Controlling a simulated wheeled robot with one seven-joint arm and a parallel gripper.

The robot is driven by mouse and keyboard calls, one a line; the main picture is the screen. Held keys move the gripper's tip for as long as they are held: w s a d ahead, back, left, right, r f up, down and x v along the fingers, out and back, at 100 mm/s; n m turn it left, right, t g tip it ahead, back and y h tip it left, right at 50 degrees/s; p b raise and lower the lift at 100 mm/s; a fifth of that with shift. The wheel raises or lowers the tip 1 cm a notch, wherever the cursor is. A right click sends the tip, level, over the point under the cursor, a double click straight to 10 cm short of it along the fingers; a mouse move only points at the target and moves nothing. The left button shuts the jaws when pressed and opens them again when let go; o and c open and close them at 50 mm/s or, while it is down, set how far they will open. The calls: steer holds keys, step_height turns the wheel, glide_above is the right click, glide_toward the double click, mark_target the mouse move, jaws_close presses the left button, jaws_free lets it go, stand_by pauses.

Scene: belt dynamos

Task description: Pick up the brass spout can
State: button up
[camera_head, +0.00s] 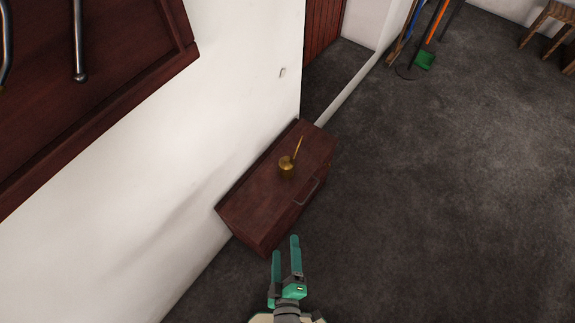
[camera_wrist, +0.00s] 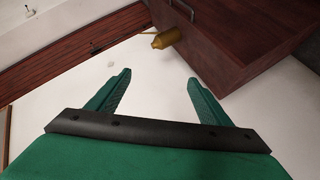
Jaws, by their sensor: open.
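The brass spout can (camera_head: 286,165) stands on top of a dark red wooden cabinet (camera_head: 262,207), its thin spout slanting up to the right in the head view. In the wrist view the can (camera_wrist: 166,38) shows at the upper middle beside the cabinet (camera_wrist: 238,45), beyond my fingertips. My gripper (camera_head: 285,246) is green, open and empty, in front of the cabinet's near end and apart from the can. In the wrist view my gripper (camera_wrist: 158,82) has its two fingers spread wide with nothing between them.
A white wall (camera_head: 215,125) runs along the cabinet's left side. A dark red wooden panel (camera_head: 100,65) is on the wall at upper left. The cabinet has a metal handle (camera_head: 307,192). Dark floor (camera_head: 430,210) to the right is clear. Long-handled tools (camera_head: 428,50) lean far back.

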steer(key=w+f+n, duration=1)
steer(key=w+n, duration=0.1)
steer(key=w, duration=0.1)
steer(key=n+g+h, duration=0.1)
steer(key=n+h, duration=0.1)
steer(key=n, duration=1)
glide_toward(285, 174)
steer(key=x, duration=0.3)
steer(key=shift+f, duration=0.2)
steer(key=x, duration=0.6)
steer(key=shift+r, duration=0.1)
steer(key=x, duration=0.3)
steer(key=shift+w+d+r, duration=0.15)
steer(key=shift+d+r, duration=0.05)
steer(key=shift+x, duration=0.9)
steer(key=c, duration=1.3)
steer(key=shift+c, duration=0.6)
